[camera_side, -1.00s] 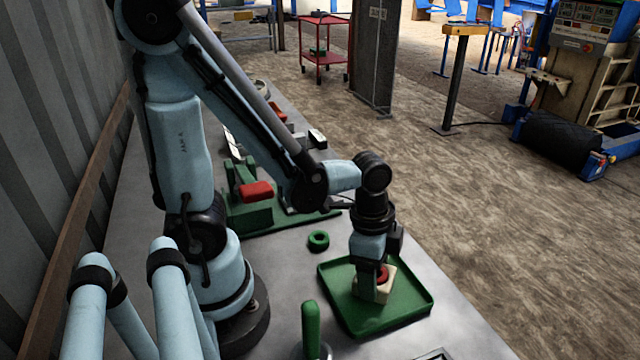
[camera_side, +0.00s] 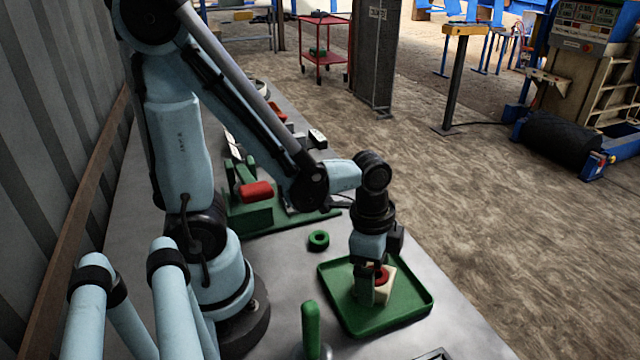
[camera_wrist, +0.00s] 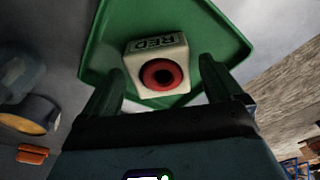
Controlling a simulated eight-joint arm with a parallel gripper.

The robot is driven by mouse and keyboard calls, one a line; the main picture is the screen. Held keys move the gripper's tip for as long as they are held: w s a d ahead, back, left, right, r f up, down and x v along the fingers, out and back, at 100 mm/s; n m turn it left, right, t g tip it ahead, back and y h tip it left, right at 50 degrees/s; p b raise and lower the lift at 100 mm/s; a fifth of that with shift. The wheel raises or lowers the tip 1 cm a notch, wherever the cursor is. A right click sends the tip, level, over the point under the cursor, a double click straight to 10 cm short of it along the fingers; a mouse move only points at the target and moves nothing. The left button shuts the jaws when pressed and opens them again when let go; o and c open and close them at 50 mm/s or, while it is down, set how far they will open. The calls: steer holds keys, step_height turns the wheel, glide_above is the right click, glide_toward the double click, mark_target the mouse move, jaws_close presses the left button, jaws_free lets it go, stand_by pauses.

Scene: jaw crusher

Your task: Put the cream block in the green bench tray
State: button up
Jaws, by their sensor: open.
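The cream block (camera_side: 389,286) sits inside the green bench tray (camera_side: 408,312), with bare tray floor around it. It has a red ring with a dark centre on one face. In the wrist view the cream block (camera_wrist: 141,82) shows the lettering "RED" on another face. My gripper (camera_side: 374,290) points down over the tray, low beside the block. It is open, and in the wrist view its two dark fingers stand on either side of the block with gaps. In the side view a finger hides part of the block. The tray (camera_wrist: 100,45) fills the upper wrist view.
A green ring (camera_side: 318,240) lies on the grey bench left of the tray. A green upright handle (camera_side: 310,330) stands in front. A green machine with a red part (camera_side: 256,192) stands behind. Bench around the tray is mostly clear.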

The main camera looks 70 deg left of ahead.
steer(key=shift+a+r, duration=0.55)
steer(key=shift+r, duration=5.25)
steer(key=w+a+n+t, duration=0.1)
steer(key=n+t, duration=0.1)
steer(key=n, duration=0.1)
steer(key=w+a+n+t, duration=0.1)
steer(key=n+t, duration=0.1)
steer(key=n, duration=0.1)
steer(key=w+n+t+y, duration=0.1)
steer(key=n+t, duration=0.1)
steer(key=n, duration=0.1)
steer(key=shift+w+a, duration=0.1)
steer(key=shift+a, duration=0.3)
